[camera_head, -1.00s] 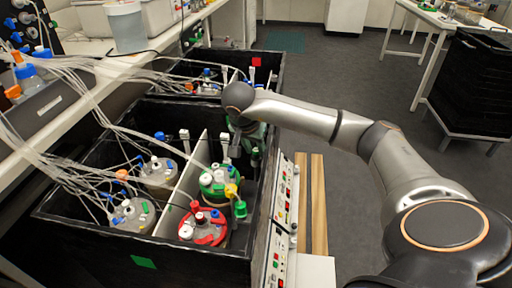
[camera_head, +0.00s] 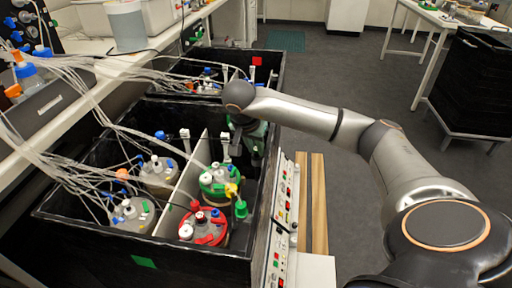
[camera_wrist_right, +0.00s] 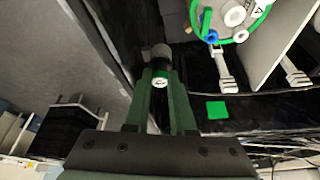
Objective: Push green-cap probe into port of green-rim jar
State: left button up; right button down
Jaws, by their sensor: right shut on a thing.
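The green-rim jar (camera_head: 213,193) stands in the near black box, in its right compartment, with white, yellow and green fittings on its lid. Part of its green rim and lid shows at the top of the right wrist view (camera_wrist_right: 243,34). My right gripper (camera_head: 256,154) is over the box's right side, behind the jar and apart from it. In the right wrist view its green fingers (camera_wrist_right: 160,88) are shut on a small piece with a white-and-green round end (camera_wrist_right: 160,80), which looks like the green-cap probe. Its lower part is hidden. My left gripper is not in view.
A red-rim jar (camera_head: 203,228) stands in front of the green-rim jar. A pale divider (camera_head: 187,187) separates them from other jars at left. Tubes cross above the box. A control panel (camera_head: 283,220) lines the box's right side.

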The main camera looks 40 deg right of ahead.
notch_tip(320, 180, up, 10)
jog(key=p, duration=0.1)
